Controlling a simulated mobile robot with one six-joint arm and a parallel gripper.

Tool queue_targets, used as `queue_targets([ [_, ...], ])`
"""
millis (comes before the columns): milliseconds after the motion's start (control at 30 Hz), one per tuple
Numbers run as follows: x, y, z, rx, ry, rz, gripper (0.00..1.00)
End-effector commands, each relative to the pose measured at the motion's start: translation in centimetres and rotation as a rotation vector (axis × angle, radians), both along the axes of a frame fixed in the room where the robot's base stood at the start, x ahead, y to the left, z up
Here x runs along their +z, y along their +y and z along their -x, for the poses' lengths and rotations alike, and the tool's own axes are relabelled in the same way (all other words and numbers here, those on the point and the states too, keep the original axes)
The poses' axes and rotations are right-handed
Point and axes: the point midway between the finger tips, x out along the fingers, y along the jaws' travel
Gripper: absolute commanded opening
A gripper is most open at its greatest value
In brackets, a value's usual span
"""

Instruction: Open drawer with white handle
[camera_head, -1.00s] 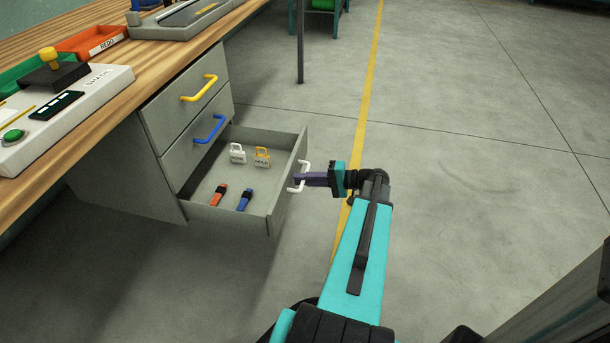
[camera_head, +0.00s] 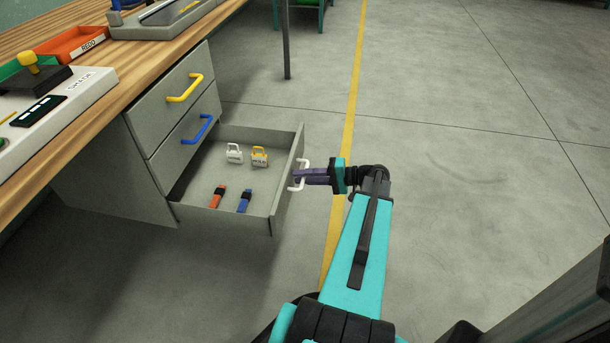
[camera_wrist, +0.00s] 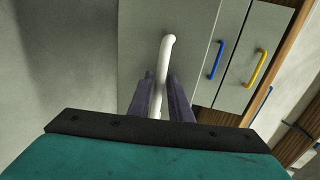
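The bottom drawer (camera_head: 286,190) of the grey desk cabinet stands far out, with its white handle (camera_head: 304,174) on the front face. Inside lie a white padlock (camera_head: 234,154), a yellow padlock (camera_head: 260,157), a red-and-black item (camera_head: 217,196) and a blue-and-black item (camera_head: 244,200). My gripper (camera_head: 303,176) is at the white handle, its purple fingers slightly parted. In the wrist view, the white handle (camera_wrist: 167,55) runs between the two fingers (camera_wrist: 162,92), with narrow gaps beside it.
Above, the drawers with the yellow handle (camera_head: 185,88) and blue handle (camera_head: 198,130) are closed. The wooden desktop (camera_head: 130,85) overhangs at left. A dark desk leg (camera_head: 286,40) stands behind.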

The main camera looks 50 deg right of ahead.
Motion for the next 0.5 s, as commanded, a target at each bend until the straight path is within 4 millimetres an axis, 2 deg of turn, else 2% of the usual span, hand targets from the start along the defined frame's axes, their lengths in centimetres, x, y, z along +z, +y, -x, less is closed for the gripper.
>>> queue_targets([
  [267, 0.1, -0.2, 0.6, 0.002, 0.002, -0.001, 0.18],
  [500, 0.7, -1.5, 2.5, 0.002, 0.002, -0.001, 0.18],
])
